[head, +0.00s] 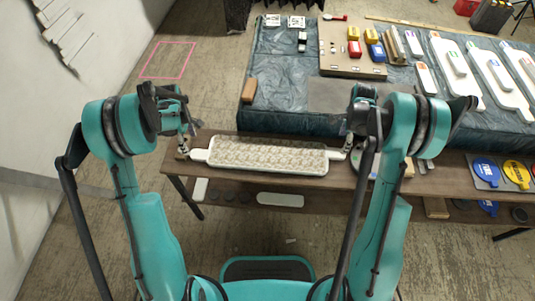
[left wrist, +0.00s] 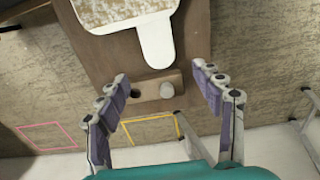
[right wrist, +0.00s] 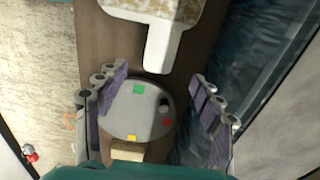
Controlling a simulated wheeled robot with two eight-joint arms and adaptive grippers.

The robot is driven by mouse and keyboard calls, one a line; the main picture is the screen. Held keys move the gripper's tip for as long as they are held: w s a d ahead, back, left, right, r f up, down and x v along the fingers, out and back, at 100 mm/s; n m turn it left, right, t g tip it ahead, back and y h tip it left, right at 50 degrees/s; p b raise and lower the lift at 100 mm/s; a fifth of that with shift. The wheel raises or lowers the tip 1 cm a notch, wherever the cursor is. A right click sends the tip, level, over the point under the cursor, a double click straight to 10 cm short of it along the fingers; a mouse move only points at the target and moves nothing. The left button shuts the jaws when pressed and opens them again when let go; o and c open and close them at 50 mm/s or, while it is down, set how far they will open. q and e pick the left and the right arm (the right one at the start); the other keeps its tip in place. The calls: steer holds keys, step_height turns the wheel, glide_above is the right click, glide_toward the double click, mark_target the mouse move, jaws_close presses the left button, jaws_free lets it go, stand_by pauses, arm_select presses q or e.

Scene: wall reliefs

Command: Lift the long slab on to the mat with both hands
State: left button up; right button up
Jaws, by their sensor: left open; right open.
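The long slab (head: 268,154) is white with a mottled beige face and a short handle at each end. It lies flat on the narrow brown bench (head: 235,184). My left gripper (head: 183,150) is open just beyond the slab's left handle; in the left wrist view the handle (left wrist: 155,40) points between the spread fingers (left wrist: 160,76). My right gripper (head: 349,146) is open by the right handle, which in the right wrist view (right wrist: 159,50) also ends between the spread fingers (right wrist: 158,76). A grey mat (head: 338,95) lies on the blue-covered table behind.
A round grey disc with coloured squares (right wrist: 137,110) lies on the bench beyond the right handle. A wooden block with a peg (left wrist: 152,91) is by the left handle. The covered table (head: 275,75) holds a board with coloured boxes (head: 352,70) and white paddle-shaped slabs (head: 457,70).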

mark_target(195, 153)
arm_select(q)
steer(key=shift+r, duration=0.1)
step_height(195, 153, down, 8)
steer(key=shift+r, duration=0.1)
arm_select(e)
step_height(195, 153, down, 8)
steer(key=shift+r, duration=0.15)
arm_select(q)
jaws_close()
arm_select(e)
jaws_close()
